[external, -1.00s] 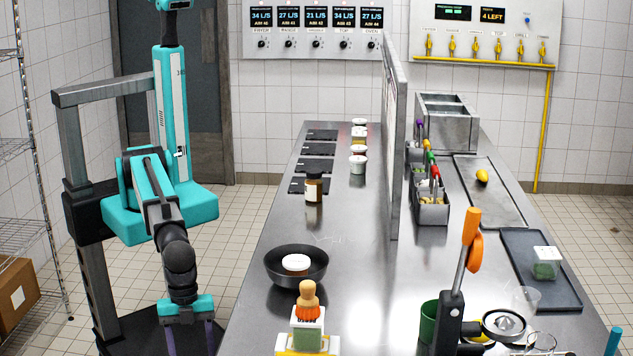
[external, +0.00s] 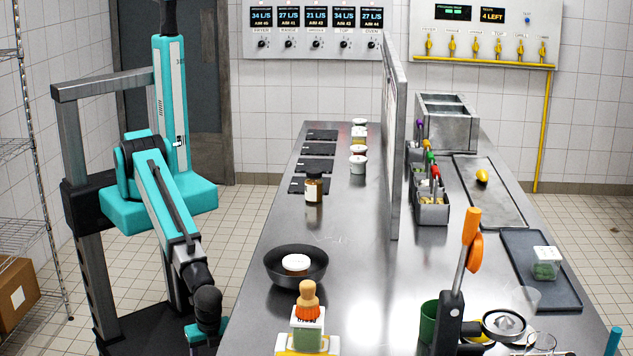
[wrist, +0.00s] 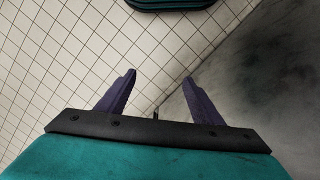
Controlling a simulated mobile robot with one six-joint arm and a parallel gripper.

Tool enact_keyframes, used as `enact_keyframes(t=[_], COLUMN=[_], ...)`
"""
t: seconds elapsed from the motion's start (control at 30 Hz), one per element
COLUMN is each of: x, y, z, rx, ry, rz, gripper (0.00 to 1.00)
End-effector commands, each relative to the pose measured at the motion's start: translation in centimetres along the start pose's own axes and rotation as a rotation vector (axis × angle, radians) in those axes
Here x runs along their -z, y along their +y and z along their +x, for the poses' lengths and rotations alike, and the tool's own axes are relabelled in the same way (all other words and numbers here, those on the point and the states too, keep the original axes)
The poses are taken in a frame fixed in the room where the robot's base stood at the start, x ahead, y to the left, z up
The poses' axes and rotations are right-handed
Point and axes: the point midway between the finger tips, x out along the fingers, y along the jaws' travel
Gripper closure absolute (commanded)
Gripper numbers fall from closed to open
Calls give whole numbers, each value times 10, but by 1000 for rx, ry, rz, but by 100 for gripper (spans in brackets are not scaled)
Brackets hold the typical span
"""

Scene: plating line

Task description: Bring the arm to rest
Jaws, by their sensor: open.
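My gripper (wrist: 158,82) is open and empty in the wrist view, with its two purple fingers spread apart over tiled floor and a grey surface. In the external view my wrist and part of the teal gripper body show at the bottom, beside the left edge of the steel counter (external: 345,231). The fingers are not clearly visible there. My arm hangs down from its teal shoulder, left of the counter.
A wire shelf (external: 32,205) with a cardboard box (external: 18,297) is at far left.

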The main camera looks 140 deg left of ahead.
Motion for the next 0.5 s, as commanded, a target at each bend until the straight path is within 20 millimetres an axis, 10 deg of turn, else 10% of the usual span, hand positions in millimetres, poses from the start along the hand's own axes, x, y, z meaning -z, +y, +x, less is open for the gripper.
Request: enact_keyframes(t=[0.5], x=[-132], y=[-25], z=[78], rx=[-21], ry=[-210], rz=[-132], gripper=[40])
